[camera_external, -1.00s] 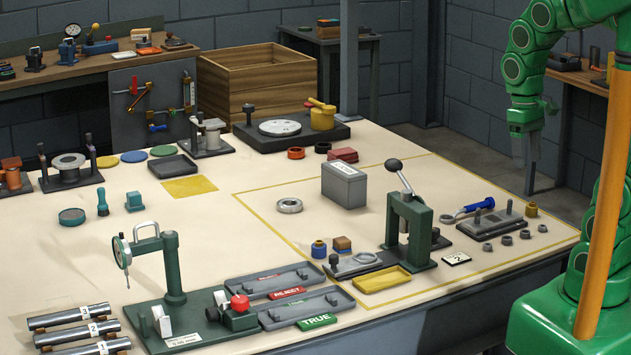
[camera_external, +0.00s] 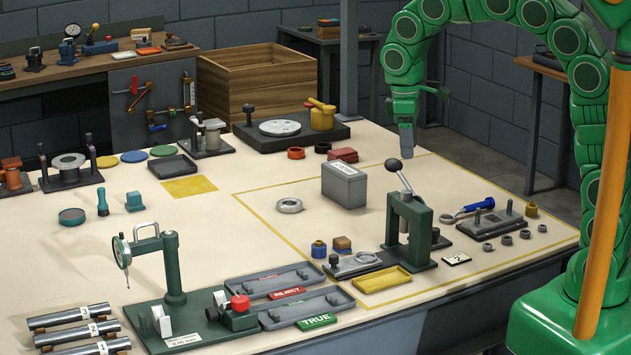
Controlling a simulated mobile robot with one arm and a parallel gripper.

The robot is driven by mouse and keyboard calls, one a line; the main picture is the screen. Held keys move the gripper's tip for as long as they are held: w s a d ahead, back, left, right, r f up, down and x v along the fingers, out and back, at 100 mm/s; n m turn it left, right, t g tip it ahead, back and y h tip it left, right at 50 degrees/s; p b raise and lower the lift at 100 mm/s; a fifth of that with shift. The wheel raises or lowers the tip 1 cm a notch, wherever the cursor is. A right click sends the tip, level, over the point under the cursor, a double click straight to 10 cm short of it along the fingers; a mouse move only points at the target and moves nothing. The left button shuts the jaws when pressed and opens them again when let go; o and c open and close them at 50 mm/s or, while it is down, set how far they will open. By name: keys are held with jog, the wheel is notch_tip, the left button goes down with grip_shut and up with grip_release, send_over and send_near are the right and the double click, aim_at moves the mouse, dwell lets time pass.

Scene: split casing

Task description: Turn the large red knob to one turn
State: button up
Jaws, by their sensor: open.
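The red knob (camera_external: 240,302) sits on top of a small dark green block on the green gauge fixture (camera_external: 181,318), at the front left of the bench. The fixture carries a post with a dial gauge (camera_external: 122,252) on its arm. My gripper (camera_external: 406,152) hangs pointing down above the far right part of the bench, well apart from the knob and higher up. Its fingers look small here and hold nothing that I can see. Any mark on the knob is too small to read.
Two grey trays with REJECT (camera_external: 287,292) and TRUE (camera_external: 317,320) labels lie right of the knob. A green lever press (camera_external: 408,230) and a grey box (camera_external: 344,185) stand between my gripper and the knob. Numbered steel bars (camera_external: 68,316) lie at the front left.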

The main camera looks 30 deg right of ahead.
jog(key=w+a+f+n, duration=0.2)
jog(key=w+a+n, duration=0.1)
jog(key=a, duration=0.8)
jog(key=n, duration=0.8)
send_near(240, 298)
jog(key=shift+d+f+t+y, duration=0.2)
jog(key=shift+d+t+y, duration=0.15)
jog(key=shift+d, duration=0.2)
jog(key=shift+s+a+f, duration=0.25)
jog(key=shift+s+a, duration=0.05)
jog(key=shift+f, duration=3.8)
jog(key=c, duration=1.1)
jog(key=shift+o, duration=0.2)
